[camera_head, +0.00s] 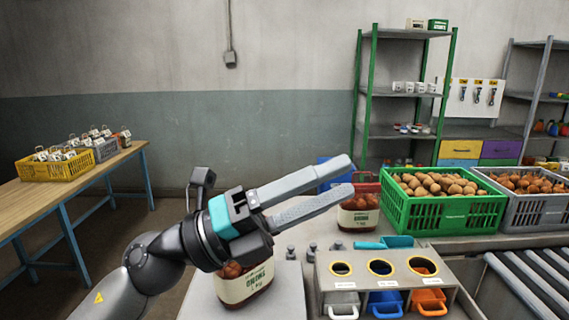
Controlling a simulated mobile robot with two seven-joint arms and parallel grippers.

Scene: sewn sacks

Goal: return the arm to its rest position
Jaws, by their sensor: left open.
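My left arm comes in from the lower left, and its left gripper (350,175) is open with two long grey fingers pointing right and slightly up. Nothing is between the fingers. A labelled sack (247,287) of brown produce stands on a pale surface below the gripper body, its top partly hidden by it. A second labelled sack (359,219) with a red top stands beyond the fingertips, near the green crate. The lower fingertip overlaps it in the picture; I cannot tell whether they touch. My right gripper is not in view.
A green crate (402,214) of potatoes and a grey crate (508,216) of onions stand at the right. A stand with three ringed holes (362,268) and scoops below is in front. A roller conveyor (530,285) lies lower right. A wooden table (40,197) is at left.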

